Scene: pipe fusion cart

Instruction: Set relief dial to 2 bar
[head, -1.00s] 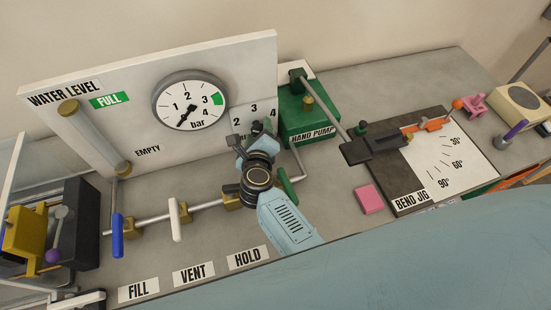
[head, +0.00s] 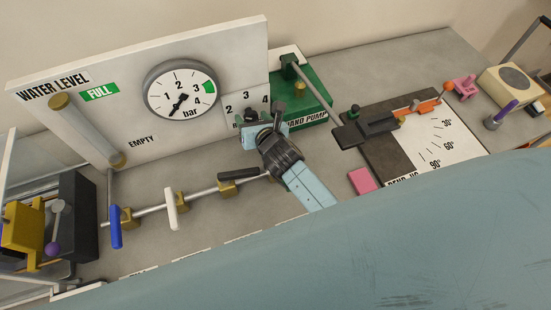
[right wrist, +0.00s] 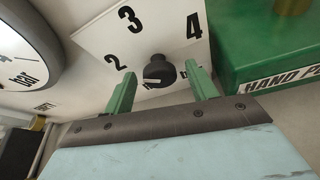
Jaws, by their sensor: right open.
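The relief dial is a small black knob (right wrist: 158,72) on a white panel (right wrist: 90,35) marked 2, 3 and 4. It also shows in the head view (head: 251,116), partly hidden by my gripper. A pale mark shows low on the knob's face; the exact setting is hard to tell. My right gripper (right wrist: 161,88) is open, with one green finger on each side of the knob and visible gaps between. In the head view the right gripper (head: 260,117) reaches up to the panel. My left gripper is not in view.
A round pressure gauge (head: 181,91) is left of the dial, its needle pointing lower left. The green hand pump (head: 302,98) stands close on the right. A pipe with blue (head: 115,227) and white (head: 171,208) valve handles runs below. A pink block (head: 361,181) lies further right.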

